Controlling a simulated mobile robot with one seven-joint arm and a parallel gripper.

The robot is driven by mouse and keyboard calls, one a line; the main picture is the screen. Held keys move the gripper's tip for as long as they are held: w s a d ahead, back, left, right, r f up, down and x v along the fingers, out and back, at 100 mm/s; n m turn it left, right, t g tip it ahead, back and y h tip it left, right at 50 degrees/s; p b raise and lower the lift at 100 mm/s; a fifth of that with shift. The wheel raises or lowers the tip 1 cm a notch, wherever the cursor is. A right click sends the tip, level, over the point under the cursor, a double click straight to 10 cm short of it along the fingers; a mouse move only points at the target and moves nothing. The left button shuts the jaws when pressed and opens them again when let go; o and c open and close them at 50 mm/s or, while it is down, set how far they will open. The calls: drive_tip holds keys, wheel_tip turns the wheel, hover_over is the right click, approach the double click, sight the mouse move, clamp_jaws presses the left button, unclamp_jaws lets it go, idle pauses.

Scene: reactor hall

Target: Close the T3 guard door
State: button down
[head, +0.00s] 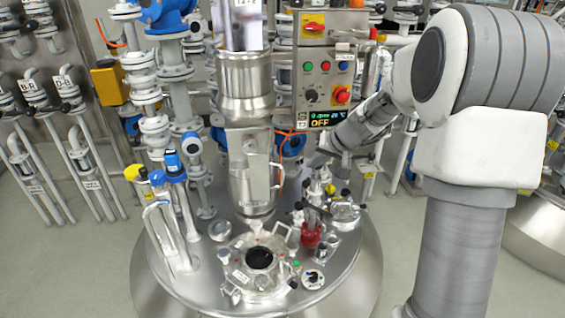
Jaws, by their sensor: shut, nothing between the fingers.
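A tall steel agitator drive (245,85) stands on the domed vessel lid (190,285). On its lower housing is a pale grey panel (257,165) with a small handle, which looks like the guard door. I cannot tell from here how far it stands open. My arm reaches in from the right, and my gripper (317,180) is small and partly lost among the fittings right of the housing. It looks shut and empty, apart from the panel.
The control box (326,75) has buttons and a display reading OFF. A round open port (259,258) is at the lid's front. A red fitting (310,235) and several valves crowd the lid's right. Blue-capped pipes (175,170) stand at left. An orange cable (281,172) hangs beside the housing.

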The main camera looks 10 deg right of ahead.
sight(270, 163)
drive_tip(key=w+x, duration=0.1)
drive_tip(key=x, duration=1.5)
drive_tip(key=shift+w+d+r+m, duration=0.15)
drive_tip(key=shift+w+d+m, duration=0.1)
drive_tip(key=shift+w+m, duration=0.2)
drive_tip(key=shift+a, duration=0.1)
